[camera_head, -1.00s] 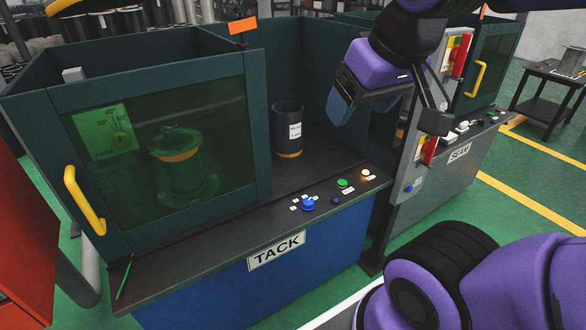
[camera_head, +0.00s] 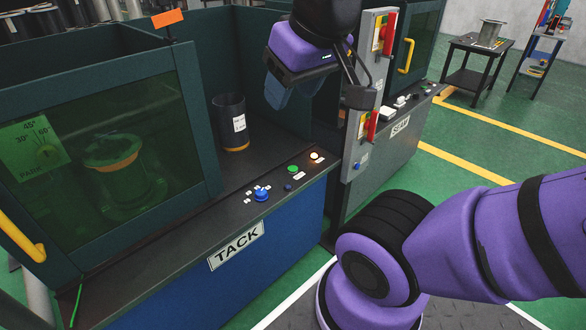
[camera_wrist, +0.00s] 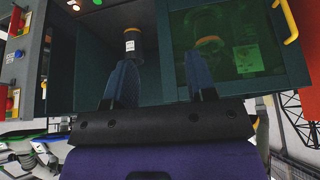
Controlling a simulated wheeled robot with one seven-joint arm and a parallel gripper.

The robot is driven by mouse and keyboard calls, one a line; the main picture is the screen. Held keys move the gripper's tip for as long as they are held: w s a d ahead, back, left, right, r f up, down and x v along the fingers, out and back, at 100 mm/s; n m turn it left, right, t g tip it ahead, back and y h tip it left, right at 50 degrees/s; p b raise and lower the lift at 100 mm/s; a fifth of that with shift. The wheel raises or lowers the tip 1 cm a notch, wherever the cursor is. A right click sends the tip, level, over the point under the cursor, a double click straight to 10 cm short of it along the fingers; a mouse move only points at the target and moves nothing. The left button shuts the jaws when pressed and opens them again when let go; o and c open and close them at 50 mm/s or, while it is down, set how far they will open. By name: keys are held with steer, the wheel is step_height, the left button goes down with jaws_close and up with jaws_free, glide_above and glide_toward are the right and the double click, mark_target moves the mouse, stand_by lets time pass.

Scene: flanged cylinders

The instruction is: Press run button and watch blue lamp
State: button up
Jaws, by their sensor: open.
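The TACK station's control ledge carries a green button (camera_head: 293,169), a small dark blue round piece (camera_head: 288,188) that looks unlit, and a larger blue knob (camera_head: 261,194) with small labels around it. A whitish lamp (camera_head: 315,157) at the ledge's right end glows. The labels are too small to read, so I cannot tell for sure which is the run button or the blue lamp. My gripper (camera_head: 277,92) is open and empty, above and behind the ledge near the station's right wall. Its two blue fingers stand apart in the wrist view (camera_wrist: 158,72).
A dark labelled cylinder (camera_head: 232,124) stands in the open bay. A flanged cylinder (camera_head: 118,175) is behind the green-tinted door with a yellow handle (camera_head: 22,238). A grey post with red switches (camera_head: 369,95) stands close right of my gripper.

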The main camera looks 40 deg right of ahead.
jaws_close()
stand_by(1.4)
